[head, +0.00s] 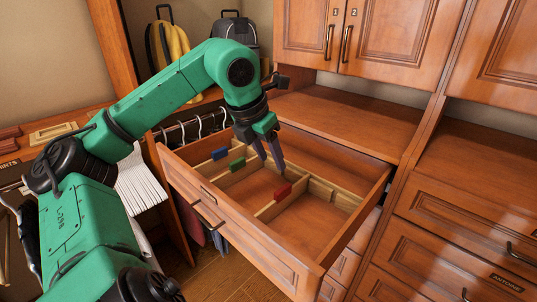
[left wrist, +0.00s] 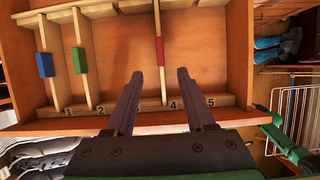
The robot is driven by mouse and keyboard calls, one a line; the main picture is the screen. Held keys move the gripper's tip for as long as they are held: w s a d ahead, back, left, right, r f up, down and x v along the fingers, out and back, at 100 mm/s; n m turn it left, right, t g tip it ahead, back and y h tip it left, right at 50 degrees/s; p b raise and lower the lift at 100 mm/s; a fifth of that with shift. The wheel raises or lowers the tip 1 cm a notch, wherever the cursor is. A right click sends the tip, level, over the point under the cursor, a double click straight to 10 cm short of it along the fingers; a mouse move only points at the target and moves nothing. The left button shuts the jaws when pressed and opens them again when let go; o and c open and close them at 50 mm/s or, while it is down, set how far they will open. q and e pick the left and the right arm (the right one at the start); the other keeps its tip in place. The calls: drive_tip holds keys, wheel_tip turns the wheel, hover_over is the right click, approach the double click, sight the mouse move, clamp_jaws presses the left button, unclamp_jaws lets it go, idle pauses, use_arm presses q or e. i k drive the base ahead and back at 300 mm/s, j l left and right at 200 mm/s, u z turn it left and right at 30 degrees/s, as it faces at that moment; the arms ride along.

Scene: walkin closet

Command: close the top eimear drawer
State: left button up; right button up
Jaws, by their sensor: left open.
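The top drawer (head: 257,237) of the wooden cabinet is pulled far out in the head view, its front facing left and toward me. A dark bar handle (head: 208,214) is on its front. Inside are wooden dividers with blue (head: 219,153), green (head: 237,164) and red (head: 283,190) blocks. My left gripper (head: 270,163) points down over the drawer's interior, open and empty. In the left wrist view the fingers (left wrist: 158,100) are apart above the drawer, near a numbered divider strip (left wrist: 140,115). Whether they touch anything I cannot tell. My right gripper is not in view.
A bare shelf (head: 345,122) lies behind the drawer, below closed upper doors (head: 385,30). More closed drawers (head: 440,253) are at the right. Hangers with clothes (head: 190,130) hang left of the drawer. A yellow bag (head: 172,48) and a grey backpack (head: 235,30) stand behind my arm.

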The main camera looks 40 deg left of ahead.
sight(295, 251)
drive_tip(key=k, duration=1.5)
